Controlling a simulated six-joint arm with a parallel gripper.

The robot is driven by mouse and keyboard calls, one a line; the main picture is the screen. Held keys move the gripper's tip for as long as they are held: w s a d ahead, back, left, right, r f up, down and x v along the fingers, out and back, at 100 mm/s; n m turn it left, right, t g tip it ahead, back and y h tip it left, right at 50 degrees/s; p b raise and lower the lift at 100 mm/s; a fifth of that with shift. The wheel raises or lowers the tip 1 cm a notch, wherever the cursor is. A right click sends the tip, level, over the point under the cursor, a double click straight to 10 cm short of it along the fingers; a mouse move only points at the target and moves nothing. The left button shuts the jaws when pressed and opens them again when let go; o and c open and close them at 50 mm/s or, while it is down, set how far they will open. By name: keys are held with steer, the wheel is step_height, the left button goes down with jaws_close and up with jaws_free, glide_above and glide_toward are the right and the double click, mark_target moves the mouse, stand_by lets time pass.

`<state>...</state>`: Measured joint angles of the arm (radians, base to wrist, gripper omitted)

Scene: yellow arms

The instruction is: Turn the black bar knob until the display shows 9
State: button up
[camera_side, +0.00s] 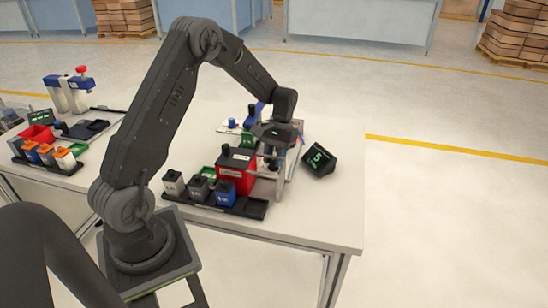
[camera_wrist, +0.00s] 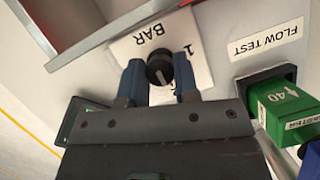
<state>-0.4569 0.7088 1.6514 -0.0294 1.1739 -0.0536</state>
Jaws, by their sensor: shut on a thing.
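The black bar knob (camera_wrist: 160,68) sits on a white plate (camera_wrist: 196,45) marked BAR in the wrist view. My gripper (camera_wrist: 160,80) has its two blue-grey fingers on either side of the knob, shut on it. In the side view my gripper (camera_side: 272,150) reaches down at the fixture, and the knob is hidden there. The black display (camera_side: 319,160) stands on the table to the right of the gripper and shows a green 5.
A green block (camera_wrist: 279,108) marked 40 sits near a FLOW TEST label (camera_wrist: 266,41). In the side view a red box (camera_side: 237,172) and a tray (camera_side: 253,208) with grey and blue containers stand close in front. The table's right edge is just beyond the display.

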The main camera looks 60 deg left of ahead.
stand_by(0.3)
steer(key=o, duration=0.9)
steer(key=v, duration=1.4)
steer(key=shift+s, duration=0.1)
steer(key=s+d+r+m+t+y, duration=0.25)
steer(key=s+d+r+t, duration=0.25)
steer(key=s+d+r, duration=0.65)
steer(key=s+d+f+m+t, duration=0.1)
steer(key=s+d, duration=0.2)
steer(key=s, duration=0.1)
steer(key=s+d+f+m+t, duration=0.1)
steer(key=s+d+t, duration=0.1)
steer(key=s+d, duration=0.1)
steer(key=s+d+f+m+t, duration=0.1)
steer(key=s+d, duration=0.2)
steer(key=s, duration=0.2)
steer(key=shift+d+m+t, duration=0.15)
steer(key=shift+m+t, duration=0.1)
steer(key=shift+t, duration=0.05)
